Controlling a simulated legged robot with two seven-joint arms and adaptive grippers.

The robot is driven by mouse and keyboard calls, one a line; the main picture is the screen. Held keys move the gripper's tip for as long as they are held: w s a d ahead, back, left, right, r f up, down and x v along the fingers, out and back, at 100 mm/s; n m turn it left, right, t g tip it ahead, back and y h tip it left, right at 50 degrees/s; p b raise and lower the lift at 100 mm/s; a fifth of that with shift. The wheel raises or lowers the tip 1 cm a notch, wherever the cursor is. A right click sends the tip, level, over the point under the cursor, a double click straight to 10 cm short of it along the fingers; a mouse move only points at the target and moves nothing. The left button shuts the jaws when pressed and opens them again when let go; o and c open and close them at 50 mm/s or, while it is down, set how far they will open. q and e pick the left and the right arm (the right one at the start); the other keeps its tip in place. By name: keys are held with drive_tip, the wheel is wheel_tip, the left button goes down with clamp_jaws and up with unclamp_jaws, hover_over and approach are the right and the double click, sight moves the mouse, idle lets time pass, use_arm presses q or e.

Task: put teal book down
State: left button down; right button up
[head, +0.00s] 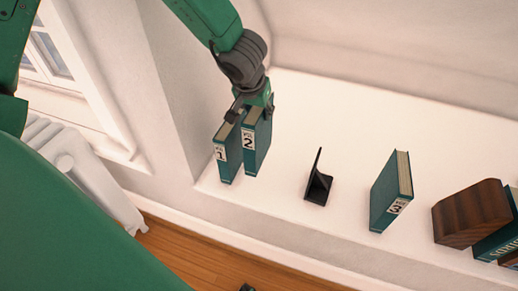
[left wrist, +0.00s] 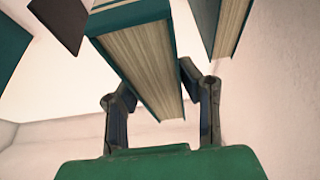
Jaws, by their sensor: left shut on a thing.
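My left gripper (head: 252,111) is shut on the top of the teal book marked 2 (head: 255,150). The book is upright, its label facing the front, on or just above the white ledge; I cannot tell if its bottom touches. The teal book marked 1 (head: 226,160) stands close on its left, near the ledge's left end. In the left wrist view, the held book's pages (left wrist: 148,65) lie between the two fingers (left wrist: 163,105), and the other book (left wrist: 228,28) is beside it at the right. Another teal book, marked 3 (head: 388,195), stands apart to the right. My right gripper is not seen.
The white ledge (head: 330,115) has free room behind the books. A black bookend (head: 318,185) stands between the held book and book 3. A dark wooden block (head: 470,214) and more books (head: 498,240) are at the right. A radiator (head: 80,165) stands below the window at left.

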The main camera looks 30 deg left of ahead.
sight(260, 135)
use_arm(q)
wheel_tip(260, 135, down, 8)
drive_tip(key=b, duration=0.4)
drive_tip(key=shift+d+f+b, duration=0.15)
drive_tip(key=shift+f+b, duration=0.05)
drive_tip(key=shift+b, duration=0.2)
drive_tip(key=shift+r, duration=0.15)
drive_tip(key=c, duration=1.1)
unclamp_jaws()
